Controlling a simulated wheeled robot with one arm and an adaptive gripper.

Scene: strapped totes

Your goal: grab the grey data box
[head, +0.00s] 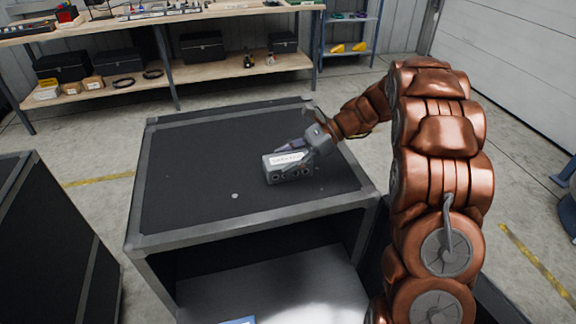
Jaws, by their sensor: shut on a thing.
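The grey data box (286,175) is small, with a pale label on top and dark round ports on its front side. It is at the black top of a grey-edged case (190,190), right of the middle; I cannot tell whether it rests on the surface or is just lifted. My gripper (304,152) reaches in from the right and is shut on the box at its back right. The arm comes down from the right side of the view. The fingers are partly hidden behind and against the box.
Below the top, the case has an open front with a metallic shelf (270,285). A small light round spot (235,196) is on the top. Another dark case (50,245) stands at the left. A workbench (240,65) with boxes is behind. The top's left half is clear.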

